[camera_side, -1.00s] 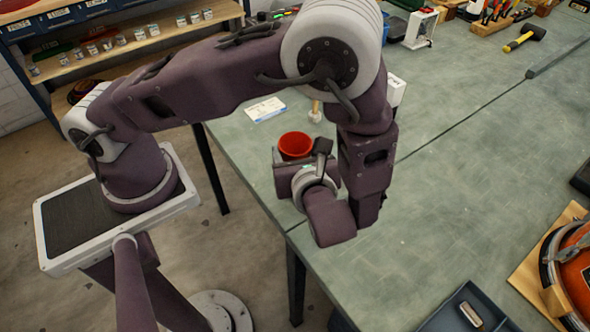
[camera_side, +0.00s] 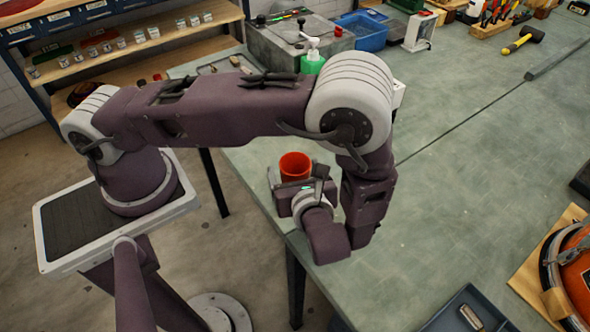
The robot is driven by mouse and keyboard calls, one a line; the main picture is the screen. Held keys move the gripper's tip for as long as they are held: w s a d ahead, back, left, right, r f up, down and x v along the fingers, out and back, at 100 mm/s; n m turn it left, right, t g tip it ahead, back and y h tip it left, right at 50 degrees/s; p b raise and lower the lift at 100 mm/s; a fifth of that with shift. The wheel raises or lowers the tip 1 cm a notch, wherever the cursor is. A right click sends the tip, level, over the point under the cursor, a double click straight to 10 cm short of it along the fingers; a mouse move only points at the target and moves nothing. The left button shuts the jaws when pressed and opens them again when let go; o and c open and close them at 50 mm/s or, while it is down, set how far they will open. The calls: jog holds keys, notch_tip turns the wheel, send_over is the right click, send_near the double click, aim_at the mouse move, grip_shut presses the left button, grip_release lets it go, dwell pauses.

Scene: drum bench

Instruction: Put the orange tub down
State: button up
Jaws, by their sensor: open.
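The orange-red tub (camera_side: 295,165) is upright with its open mouth facing up, near the left edge of the green-grey bench (camera_side: 455,190). It appears to stand on the bench, but its base is hidden behind my gripper. My gripper (camera_side: 296,184) is low at the near side of the tub and is open. Its fingers are mostly hidden by the hand and the tub, so I cannot tell whether they touch the tub's wall.
A blue bin (camera_side: 362,32) and a green bottle with a white pump (camera_side: 312,60) stand at the back. An orange drum (camera_side: 575,280) on a wooden board and a dark tray (camera_side: 470,312) are at the right front. The middle bench is clear.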

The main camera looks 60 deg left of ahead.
jog(key=shift+r, duration=0.15)
jog(key=v, duration=1.2)
jog(key=s+a+r+n+h, duration=0.3)
jog(key=r+n+h, duration=0.1)
jog(key=r+n, duration=0.3)
jog(key=s+a+r+n+h, duration=0.3)
jog(key=a+r+n+h, duration=0.1)
jog(key=r+n, duration=0.4)
jog(key=s+a+r+n+h, duration=0.3)
jog(key=a+r+n+h, duration=0.1)
jog(key=r+n, duration=0.3)
jog(key=shift+r+n, duration=0.3)
jog(key=shift+r, duration=0.05)
